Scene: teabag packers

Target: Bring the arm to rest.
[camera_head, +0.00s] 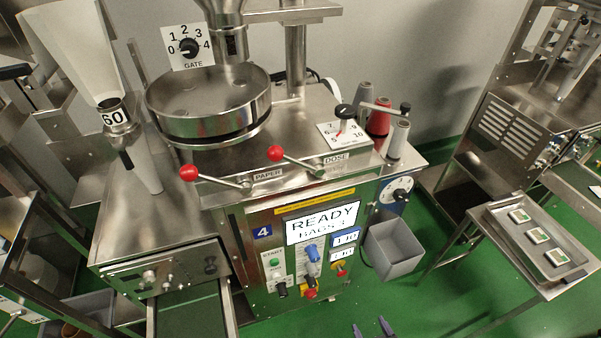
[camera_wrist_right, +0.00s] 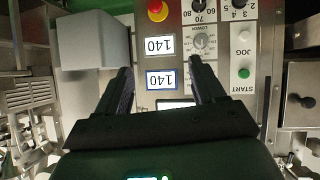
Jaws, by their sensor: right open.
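My right gripper (camera_head: 372,329) shows only as two dark fingertips at the bottom edge of the head view, over the green floor in front of the machine. In the right wrist view the right gripper (camera_wrist_right: 161,66) is open, its two fingers well apart with nothing between them. Beyond the fingers is the control panel (camera_wrist_right: 180,20), upside down in that view, with two displays reading 140. I cannot see contact with it. The screen (camera_head: 322,222) on the front reads READY and BAGS with an unclear figure. My left gripper is not in view.
Two red-knobbed levers (camera_head: 233,183) stick out from the machine top. A grey bin (camera_head: 394,250) sits at the machine's right. A metal tray (camera_head: 503,222) with three square packets stands further right. Open green floor lies between the machine and the tray stand.

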